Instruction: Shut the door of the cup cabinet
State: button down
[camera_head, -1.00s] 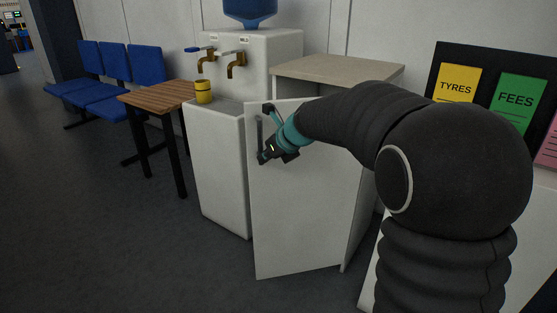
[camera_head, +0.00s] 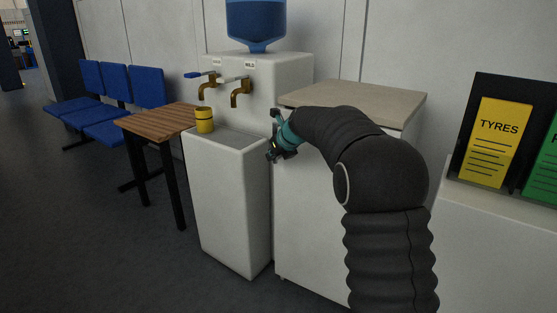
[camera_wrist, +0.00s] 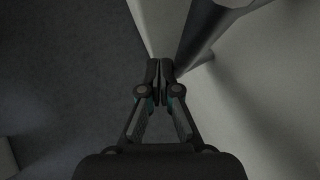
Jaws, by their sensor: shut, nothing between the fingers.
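The cup cabinet (camera_head: 355,94) stands right of the water dispenser, with a beige top and white body. Its white door (camera_head: 305,225) is at the front and looks nearly in line with the body; my arm hides much of its upper right, so I cannot tell whether it is fully flush. The door's grey bar handle (camera_wrist: 212,35) shows in the wrist view, and the door face (camera_wrist: 275,90) fills the right side. My gripper (camera_wrist: 160,75) is shut and empty, its tips beside the handle. In the head view my gripper (camera_head: 275,153) is at the door's upper left edge.
The white water dispenser (camera_head: 230,200) stands close on the left, with taps and a blue bottle (camera_head: 257,22). A yellow cup (camera_head: 204,120) stands near its left edge, by a wooden table (camera_head: 158,122). A leaflet rack (camera_head: 495,140) is on the right. Floor (camera_head: 100,260) is clear at front left.

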jog(key=shift+w+d, duration=0.25)
jog(key=shift+w, duration=0.3)
jog(key=shift+w+d, duration=0.25)
jog(key=shift+w, duration=0.25)
jog(key=shift+w+d, duration=0.15)
jog(key=shift+d, duration=0.1)
